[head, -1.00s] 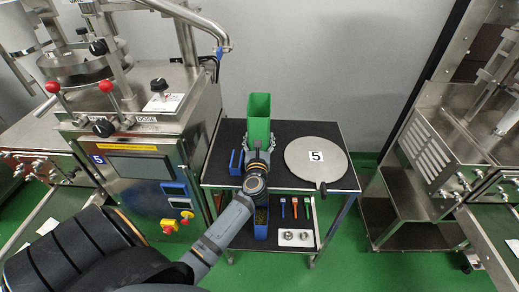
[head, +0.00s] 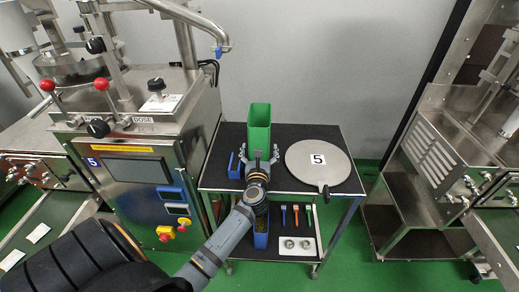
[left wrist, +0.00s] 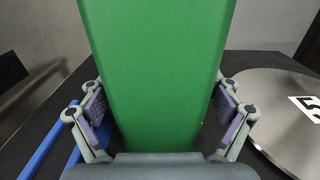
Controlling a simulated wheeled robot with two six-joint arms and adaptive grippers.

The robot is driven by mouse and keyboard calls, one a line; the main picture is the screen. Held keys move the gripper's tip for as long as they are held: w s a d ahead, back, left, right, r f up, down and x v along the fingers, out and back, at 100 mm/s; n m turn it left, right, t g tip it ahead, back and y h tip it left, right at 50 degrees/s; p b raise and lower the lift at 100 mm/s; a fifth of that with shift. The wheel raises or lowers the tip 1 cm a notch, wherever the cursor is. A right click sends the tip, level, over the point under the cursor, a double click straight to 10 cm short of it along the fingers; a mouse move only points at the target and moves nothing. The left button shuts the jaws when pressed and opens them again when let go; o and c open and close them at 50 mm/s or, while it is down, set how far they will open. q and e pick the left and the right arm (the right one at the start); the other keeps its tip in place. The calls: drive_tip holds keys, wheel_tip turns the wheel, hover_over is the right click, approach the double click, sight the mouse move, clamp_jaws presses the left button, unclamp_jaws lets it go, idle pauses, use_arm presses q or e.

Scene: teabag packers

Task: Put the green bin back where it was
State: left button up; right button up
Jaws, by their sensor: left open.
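The green bin (head: 259,128) stands upright on the black top of the cart (head: 300,135), near its back edge. It also fills the middle of the left wrist view (left wrist: 155,65). My left gripper (head: 260,152) is in front of the bin. Its fingers are spread open, one on each side of the bin's lower part, with small gaps to the bin in the left wrist view (left wrist: 162,125). The bin's base is hidden behind the gripper. My right gripper is not in view.
A round grey plate marked 5 (head: 318,180) lies right of the bin. The cart's lower shelf holds a blue bin (head: 261,232) and several small tools. Steel machines stand on both sides.

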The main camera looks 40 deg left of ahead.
use_arm(q)
drive_tip(key=shift+r, duration=0.25)
drive_tip(key=b+v, duration=0.1)
drive_tip(key=v, duration=1)
drive_tip(key=shift+s+d+f+b, duration=0.15)
drive_tip(key=shift+s+f+b, duration=0.1)
drive_tip(key=shift+b, duration=0.1)
drive_tip(key=shift+s+d+r, duration=0.1)
drive_tip(key=shift+s+r, duration=0.05)
drive_tip(key=shift+s, duration=0.05)
